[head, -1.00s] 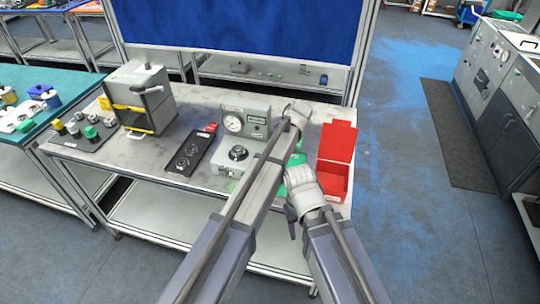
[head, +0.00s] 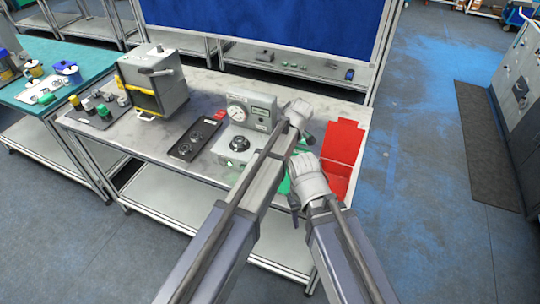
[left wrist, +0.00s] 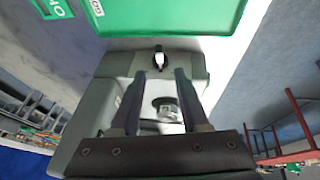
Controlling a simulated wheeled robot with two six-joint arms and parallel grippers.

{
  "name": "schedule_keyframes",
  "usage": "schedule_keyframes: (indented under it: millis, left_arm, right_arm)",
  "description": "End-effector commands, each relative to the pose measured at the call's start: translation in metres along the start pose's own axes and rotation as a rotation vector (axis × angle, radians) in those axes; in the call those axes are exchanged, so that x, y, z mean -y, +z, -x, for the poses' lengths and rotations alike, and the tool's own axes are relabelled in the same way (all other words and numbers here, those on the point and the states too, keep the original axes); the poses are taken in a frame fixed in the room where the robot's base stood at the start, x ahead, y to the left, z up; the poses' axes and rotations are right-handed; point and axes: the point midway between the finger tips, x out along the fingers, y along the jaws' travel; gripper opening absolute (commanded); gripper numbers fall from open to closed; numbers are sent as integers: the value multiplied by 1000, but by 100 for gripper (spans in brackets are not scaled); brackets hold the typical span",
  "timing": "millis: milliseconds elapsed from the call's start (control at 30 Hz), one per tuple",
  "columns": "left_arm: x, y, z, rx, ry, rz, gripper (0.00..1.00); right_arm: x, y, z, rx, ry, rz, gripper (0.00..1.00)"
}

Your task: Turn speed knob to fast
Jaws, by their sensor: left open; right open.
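In the left wrist view a grey device carries a small black-and-white knob (left wrist: 159,59); its markings are too small to read. My left gripper (left wrist: 159,76) is open, with its two fingers on either side of the line to that knob; I cannot tell whether they touch it. A short pale round part (left wrist: 167,109) shows between the fingers nearer their base. In the head view my left arm hides most of what lies under this gripper. My right gripper (head: 294,205) is open, near the table's front edge beside the green tray (head: 283,186).
A grey gauge unit (head: 237,113) with a dark dial (head: 239,145) in front stands left of my left arm. A black panel (head: 198,139) lies further left. A grey-and-yellow machine (head: 153,80) stands at the left.

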Motion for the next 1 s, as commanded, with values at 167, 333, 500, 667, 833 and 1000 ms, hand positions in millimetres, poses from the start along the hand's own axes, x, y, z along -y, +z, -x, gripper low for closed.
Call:
schedule_keyframes:
  millis: [167,333,500,667,833,1000]
  left_arm:
    - [0,2,-22,0,-1,0,45]
    - [1,2,-46,0,-1,0,45]
    - [0,2,-65,0,0,0,45]
    - [0,0,-72,0,0,-1,45]
    - [0,0,-71,0,0,-1,45]
    - [0,0,-71,0,0,-1,35]
  right_arm:
    - [2,-1,-21,0,0,-1,50]
    - [4,-2,-42,0,0,-1,50]
    - [6,-4,-60,0,0,-2,50]
    - [6,-4,-66,0,0,-2,50]
    - [6,-4,-64,0,0,-1,50]
    - [6,-4,-64,0,0,-1,50]
